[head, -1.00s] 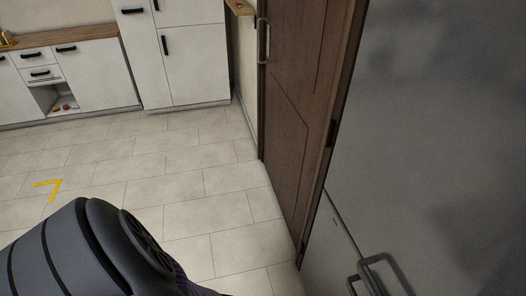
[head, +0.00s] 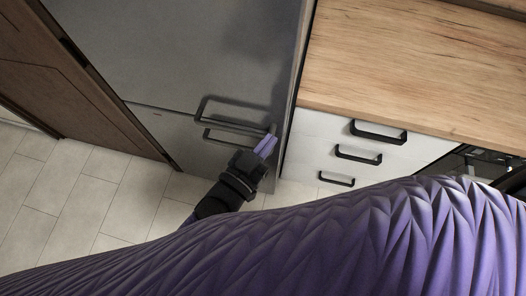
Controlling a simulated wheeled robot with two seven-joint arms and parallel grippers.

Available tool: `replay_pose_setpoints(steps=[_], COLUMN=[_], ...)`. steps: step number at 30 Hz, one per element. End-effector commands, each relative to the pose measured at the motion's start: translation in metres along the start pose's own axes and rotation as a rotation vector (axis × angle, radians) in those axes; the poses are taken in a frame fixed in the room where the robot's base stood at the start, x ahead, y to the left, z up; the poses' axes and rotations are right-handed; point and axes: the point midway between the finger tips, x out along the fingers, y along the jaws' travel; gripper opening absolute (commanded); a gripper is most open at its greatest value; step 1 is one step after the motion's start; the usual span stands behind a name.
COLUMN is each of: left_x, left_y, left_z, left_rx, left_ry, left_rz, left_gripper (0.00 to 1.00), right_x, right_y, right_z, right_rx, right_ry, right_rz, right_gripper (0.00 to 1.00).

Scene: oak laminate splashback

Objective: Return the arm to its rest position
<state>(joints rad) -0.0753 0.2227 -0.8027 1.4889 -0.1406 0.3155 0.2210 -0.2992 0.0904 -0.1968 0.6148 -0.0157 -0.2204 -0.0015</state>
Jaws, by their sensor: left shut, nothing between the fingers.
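My left arm, in a purple ribbed cover, crosses the lower part of the head view from the left. My left gripper (head: 267,145) has purple fingers and a black body. It is shut and empty, in front of the grey fridge (head: 180,60), close to the right ends of its two handles. I cannot tell whether the fingers touch the fridge or a handle. My right gripper is not in view.
The fridge's upper handle (head: 232,112) sticks out near the gripper. To the right stands a white drawer unit (head: 325,135) with black handles under a wooden worktop (head: 420,65). A brown door (head: 60,85) is at the left. Tiled floor (head: 85,205) is free at lower left.

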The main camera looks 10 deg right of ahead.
Motion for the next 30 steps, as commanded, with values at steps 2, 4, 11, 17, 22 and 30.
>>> replay_pose_setpoints(steps=[2, 4, 11, 17, 22, 30], left_x=[-0.012, -0.02, -0.026, -0.08, -0.196, -0.345], left_y=[0.005, 0.007, 0.007, -0.039, -0.045, 0.022], left_z=[0.0, 0.0, 0.01, 0.158, 0.299, 0.384], left_rx=[-0.001, -0.001, 0.0, -0.046, -0.182, -0.435], left_ry=[-0.002, -0.001, -0.023, -0.427, -0.916, -1.431], left_rz=[0.0, 0.0, -0.012, -0.216, -0.405, -0.519], left_gripper=[0.0, 0.0, 0.0, 0.0, 0.0, 0.0], right_x=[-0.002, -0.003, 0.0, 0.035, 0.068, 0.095], right_y=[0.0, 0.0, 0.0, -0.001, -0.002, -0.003], right_z=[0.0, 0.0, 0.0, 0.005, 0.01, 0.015], right_rx=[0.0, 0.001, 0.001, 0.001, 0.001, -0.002], right_ry=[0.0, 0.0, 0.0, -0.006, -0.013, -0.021], right_rz=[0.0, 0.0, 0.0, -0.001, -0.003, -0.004], right_gripper=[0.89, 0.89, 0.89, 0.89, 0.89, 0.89])
